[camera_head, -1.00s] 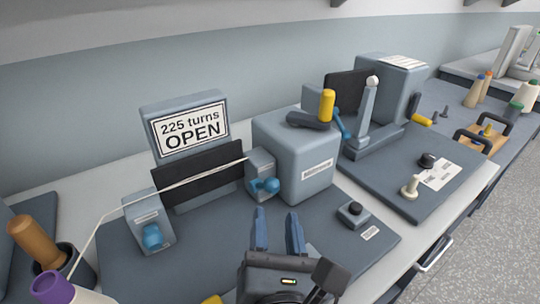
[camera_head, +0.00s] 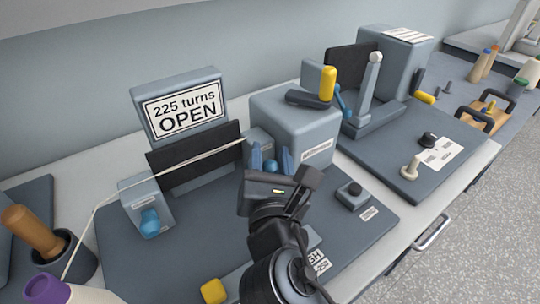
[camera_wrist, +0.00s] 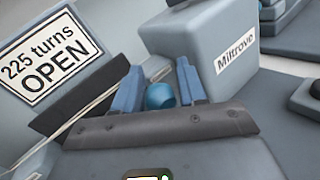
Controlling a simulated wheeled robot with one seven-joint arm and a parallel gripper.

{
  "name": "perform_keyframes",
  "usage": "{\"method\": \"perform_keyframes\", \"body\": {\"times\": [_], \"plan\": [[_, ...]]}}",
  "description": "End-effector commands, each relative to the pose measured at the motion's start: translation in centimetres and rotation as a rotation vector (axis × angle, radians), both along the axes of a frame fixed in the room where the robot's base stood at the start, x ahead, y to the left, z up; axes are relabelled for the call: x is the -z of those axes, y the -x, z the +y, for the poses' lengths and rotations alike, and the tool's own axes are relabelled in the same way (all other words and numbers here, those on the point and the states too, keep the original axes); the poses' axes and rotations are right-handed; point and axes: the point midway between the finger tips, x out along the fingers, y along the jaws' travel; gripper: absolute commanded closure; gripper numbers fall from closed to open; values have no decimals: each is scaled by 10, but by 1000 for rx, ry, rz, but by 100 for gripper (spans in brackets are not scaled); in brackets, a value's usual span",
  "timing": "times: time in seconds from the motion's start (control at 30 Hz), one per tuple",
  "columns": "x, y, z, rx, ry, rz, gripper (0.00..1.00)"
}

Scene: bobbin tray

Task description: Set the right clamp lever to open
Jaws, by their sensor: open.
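The right clamp is a grey block (camera_head: 258,139) beside the large grey box, with a thread running to it. Its blue lever knob (camera_head: 271,167) shows between the fingers of my gripper (camera_head: 271,155). The wrist view shows the blue knob (camera_wrist: 159,96) between the two open blue fingers, nearer the right one; I cannot tell whether either touches it. The rest of the lever is hidden. The left clamp (camera_head: 146,200) has a blue lever (camera_head: 150,223) hanging at its front. A sign (camera_head: 182,108) above reads "225 turns OPEN".
The grey box (camera_head: 312,130) with a yellow-handled crank (camera_head: 327,84) stands close right of my gripper. A black button box (camera_head: 349,194) is at the right. The thread (camera_head: 190,175) crosses from the left clamp. A yellow block (camera_head: 213,291) lies in front.

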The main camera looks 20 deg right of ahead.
Motion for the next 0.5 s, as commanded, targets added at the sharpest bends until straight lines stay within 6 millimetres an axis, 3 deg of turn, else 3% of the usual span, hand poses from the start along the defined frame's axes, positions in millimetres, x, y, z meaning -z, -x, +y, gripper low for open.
{"method": "perform_keyframes", "body": {"times": [0.17,0.5], "plan": [[0,0,0,0,0,0,61],[0,0,0,0,0,1,93]]}}
